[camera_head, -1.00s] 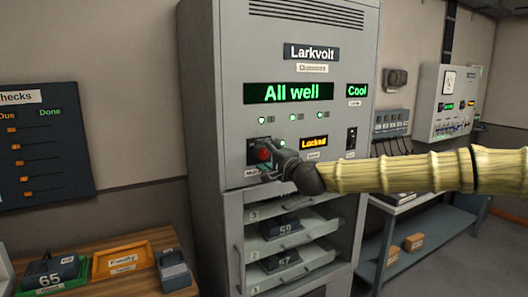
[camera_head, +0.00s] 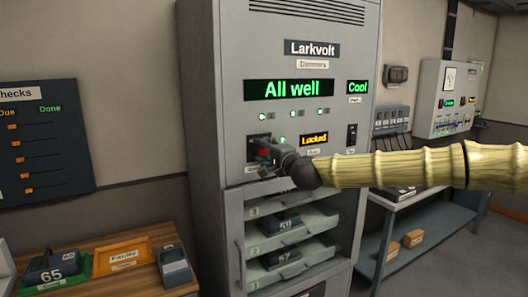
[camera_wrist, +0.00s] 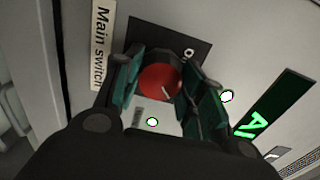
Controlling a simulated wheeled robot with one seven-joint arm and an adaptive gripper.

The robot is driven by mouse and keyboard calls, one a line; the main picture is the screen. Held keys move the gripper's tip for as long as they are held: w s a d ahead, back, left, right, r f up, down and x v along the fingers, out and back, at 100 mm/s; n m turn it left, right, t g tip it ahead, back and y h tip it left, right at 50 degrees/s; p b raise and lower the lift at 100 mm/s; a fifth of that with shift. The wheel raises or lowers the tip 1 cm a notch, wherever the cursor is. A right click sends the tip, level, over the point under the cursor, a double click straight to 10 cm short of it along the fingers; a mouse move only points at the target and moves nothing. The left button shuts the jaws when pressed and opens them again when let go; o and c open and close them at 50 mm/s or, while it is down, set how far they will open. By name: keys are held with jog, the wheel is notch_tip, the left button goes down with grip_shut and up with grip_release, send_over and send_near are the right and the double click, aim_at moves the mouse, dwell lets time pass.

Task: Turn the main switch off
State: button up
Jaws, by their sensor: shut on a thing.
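The main switch is a red round knob (camera_wrist: 160,82) on a dark square plate (camera_wrist: 188,47), with a white pointer mark on it. Its "Main switch" label (camera_wrist: 103,45) shows beside it in the wrist view. My gripper (camera_wrist: 165,88) is shut on the red knob, with a teal-padded finger on each side of it. In the head view, my gripper (camera_head: 268,152) is at the knob on the front of the grey Larkvolt cabinet (camera_head: 228,60), and it hides part of the knob and plate.
The cabinet displays read "All well" (camera_head: 289,89), "Cool" (camera_head: 357,87) and "Locked" (camera_head: 314,139). Several green lamps are lit. Below are shelves with numbered dark units (camera_head: 283,223). A wooden table (camera_head: 120,284) stands left, and a blue-grey bench (camera_head: 425,217) right.

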jog(key=shift+n+b, duration=0.3)
jog(key=n+b, duration=0.2)
jog(key=n, duration=0.1)
jog(key=shift+f+n+b, duration=0.15)
jog(key=shift+n+b, duration=0.2)
jog(key=shift+n, duration=0.05)
jog(key=n+b, duration=0.2)
jog(key=n, duration=0.2)
jog(key=shift+n, duration=0.3)
jog(key=n+b, duration=0.2)
jog(key=n, duration=0.2)
jog(key=shift+b, duration=0.35)
jog(key=n+b, duration=0.1)
jog(key=n, duration=0.3)
jog(key=shift+n+b, duration=0.3)
jog(key=shift+b, duration=0.05)
jog(key=o, duration=1)
